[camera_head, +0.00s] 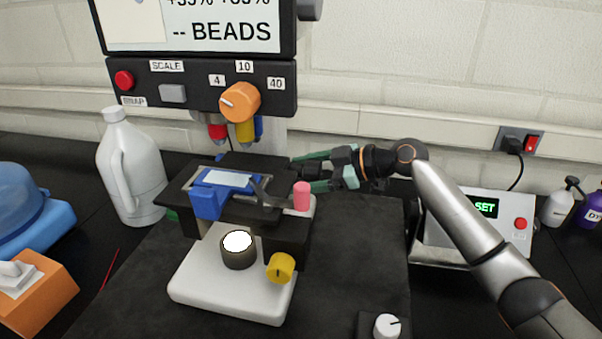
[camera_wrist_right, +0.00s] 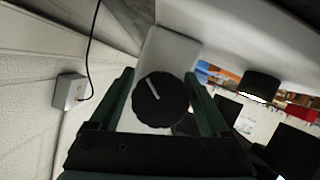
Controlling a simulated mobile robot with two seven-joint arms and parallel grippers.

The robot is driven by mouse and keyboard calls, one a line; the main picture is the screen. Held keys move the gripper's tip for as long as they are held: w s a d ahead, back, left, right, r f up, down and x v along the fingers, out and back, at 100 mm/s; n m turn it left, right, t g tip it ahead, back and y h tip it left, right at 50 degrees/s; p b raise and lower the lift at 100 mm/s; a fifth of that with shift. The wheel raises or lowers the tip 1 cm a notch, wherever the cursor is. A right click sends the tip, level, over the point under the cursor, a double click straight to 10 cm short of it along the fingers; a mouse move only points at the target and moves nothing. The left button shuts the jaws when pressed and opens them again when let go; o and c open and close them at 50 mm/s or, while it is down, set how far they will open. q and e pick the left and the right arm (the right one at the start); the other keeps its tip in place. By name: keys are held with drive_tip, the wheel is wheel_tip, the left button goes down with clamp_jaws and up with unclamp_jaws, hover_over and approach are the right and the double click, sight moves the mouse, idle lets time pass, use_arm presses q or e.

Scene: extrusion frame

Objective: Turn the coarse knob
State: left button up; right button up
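A black round knob (camera_wrist_right: 162,98) with a white pointer line shows in the right wrist view, on a pale upright post (camera_wrist_right: 172,48). No label on it is readable; in the head view it is hidden behind the stage. My right gripper (camera_head: 308,171) reaches in from the right behind the microscope stage (camera_head: 270,211). In the wrist view its green fingers (camera_wrist_right: 162,92) are apart, one on each side of the knob, with gaps visible. My left gripper is not in view.
A pink cylinder (camera_head: 301,196) stands near my right gripper. A white jug (camera_head: 130,165) is left; a display box (camera_head: 470,232) is right.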

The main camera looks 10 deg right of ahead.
drive_tip(key=shift+o, duration=0.6)
drive_tip(key=shift+s+d, duration=0.1)
drive_tip(key=shift+d, duration=0.15)
drive_tip(key=b+v, duration=0.2)
drive_tip(key=v, duration=1)
idle(1.9)
